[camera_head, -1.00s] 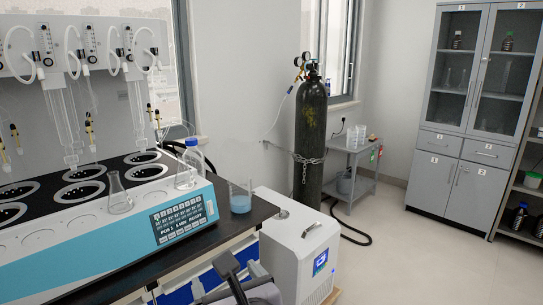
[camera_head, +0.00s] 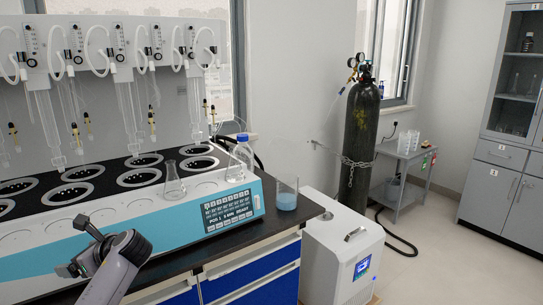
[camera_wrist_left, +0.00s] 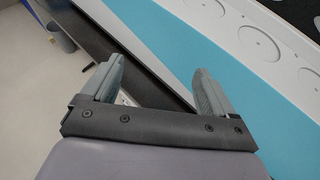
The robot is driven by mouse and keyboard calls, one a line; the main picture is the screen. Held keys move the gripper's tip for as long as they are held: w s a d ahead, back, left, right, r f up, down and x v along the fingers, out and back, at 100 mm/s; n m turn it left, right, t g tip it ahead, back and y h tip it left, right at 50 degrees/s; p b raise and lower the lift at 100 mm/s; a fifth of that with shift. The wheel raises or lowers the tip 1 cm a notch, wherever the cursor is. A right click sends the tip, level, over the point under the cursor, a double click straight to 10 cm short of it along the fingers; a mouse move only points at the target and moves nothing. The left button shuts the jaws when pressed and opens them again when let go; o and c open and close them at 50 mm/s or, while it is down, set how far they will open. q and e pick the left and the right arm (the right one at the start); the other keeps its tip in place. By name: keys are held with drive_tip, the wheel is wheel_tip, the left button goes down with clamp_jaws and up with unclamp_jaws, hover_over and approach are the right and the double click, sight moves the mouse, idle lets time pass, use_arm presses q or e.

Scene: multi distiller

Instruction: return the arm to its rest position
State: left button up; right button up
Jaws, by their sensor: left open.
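My left arm (camera_head: 118,265) comes in at the bottom left of the head view. Its gripper (camera_head: 74,246) is in front of the distiller's blue and white front panel. In the left wrist view the gripper (camera_wrist_left: 158,68) has its two fingers spread wide with nothing between them. The distiller's blue front (camera_wrist_left: 150,32) shows beyond and below the fingers there. Whether the gripper touches the panel cannot be told, but no contact shows. My right gripper is in neither view.
The distiller (camera_head: 130,222) stands on a dark bench (camera_head: 240,240). A conical flask (camera_head: 173,182) and a blue-capped bottle (camera_head: 240,158) stand on it. A beaker with blue liquid (camera_head: 286,194) is near the bench edge. A white chiller (camera_head: 340,250) and gas cylinder (camera_head: 358,150) are to the right.

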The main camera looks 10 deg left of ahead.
use_arm(q)
drive_tip(key=w+d+n+t+h, duration=0.6)
drive_tip(key=w+d+n+t, duration=0.3)
drive_tip(key=w, duration=0.4)
drive_tip(key=w+d+r+n+t+h, duration=0.4)
drive_tip(key=d+r+n+t+h, duration=0.2)
drive_tip(key=d+r+n+t, duration=0.15)
drive_tip(key=s+d+f+g+h, duration=0.15)
drive_tip(key=s+d+f, duration=0.25)
drive_tip(key=s+f, duration=0.5)
drive_tip(key=s+d+f+g+h, duration=0.15)
drive_tip(key=s+d+f, duration=0.35)
drive_tip(key=f, duration=0.7)
drive_tip(key=s+d+f+g, duration=0.1)
drive_tip(key=s+d+f, duration=0.1)
drive_tip(key=s, duration=0.6)
drive_tip(key=s+d+f+g, duration=0.2)
drive_tip(key=s+f, duration=0.2)
drive_tip(key=s, duration=0.4)
drive_tip(key=s+d+f+g, duration=0.1)
drive_tip(key=s+d+f, duration=0.2)
drive_tip(key=s, duration=0.5)
drive_tip(key=shift+s+g, duration=0.15)
drive_tip(key=shift+g, duration=0.2)
